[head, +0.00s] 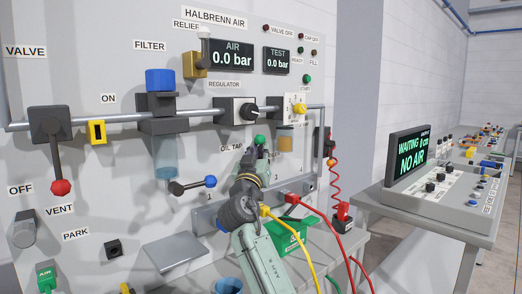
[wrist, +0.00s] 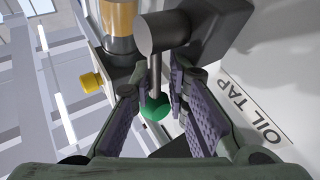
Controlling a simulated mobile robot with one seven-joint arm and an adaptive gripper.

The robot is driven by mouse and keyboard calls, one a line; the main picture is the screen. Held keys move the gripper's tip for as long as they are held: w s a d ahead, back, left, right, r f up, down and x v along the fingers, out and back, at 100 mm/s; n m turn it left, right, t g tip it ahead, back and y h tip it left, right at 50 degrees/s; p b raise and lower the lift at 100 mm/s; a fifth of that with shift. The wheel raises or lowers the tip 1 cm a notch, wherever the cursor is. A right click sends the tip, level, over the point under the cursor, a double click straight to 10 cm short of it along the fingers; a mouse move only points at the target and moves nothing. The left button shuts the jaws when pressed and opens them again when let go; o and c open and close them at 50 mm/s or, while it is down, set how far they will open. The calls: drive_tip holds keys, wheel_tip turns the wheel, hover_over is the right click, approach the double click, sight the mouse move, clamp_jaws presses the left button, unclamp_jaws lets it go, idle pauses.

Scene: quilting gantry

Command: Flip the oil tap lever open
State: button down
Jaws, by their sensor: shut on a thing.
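The oil tap lever is a thin dark rod with a green knob (wrist: 154,106) at its end, seen in the wrist view. It runs from a dark cylindrical hub (wrist: 163,32). My gripper (wrist: 158,110) has its padded fingers on either side of the knob and is shut on the lever at that end. In the head view my gripper (head: 257,165) is at the panel, right of the OIL TAP label (head: 231,148), and hides much of the tap. The label also shows in the wrist view (wrist: 258,108).
An amber oil cup (head: 285,139) is close to the right of the tap. A blue-knobbed lever (head: 210,181) sticks out at left. Below are a green box (head: 287,238) and yellow and red hoses. The display (head: 410,158) reads "NO AIR".

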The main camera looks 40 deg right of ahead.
drive_tip(key=shift+s+d+r+m, duration=0.2)
drive_tip(key=shift+r+m, duration=0.05)
drive_tip(key=shift+m, duration=0.05)
drive_tip(key=g+p, duration=0.1)
drive_tip(key=m+g+p, duration=0.1)
drive_tip(key=shift+d+r+m+y+p, duration=0.25)
drive_tip(key=shift+d+m+y+p, duration=0.05)
drive_tip(key=shift+d+y+p, duration=0.1)
drive_tip(key=shift+d+f+m+y, duration=0.25)
drive_tip(key=shift+m+y, duration=0.05)
drive_tip(key=shift+s, duration=0.1)
drive_tip(key=c, duration=1.7)
unclamp_jaws()
drive_tip(key=shift+d+g, duration=0.15)
drive_tip(key=shift+g, duration=0.15)
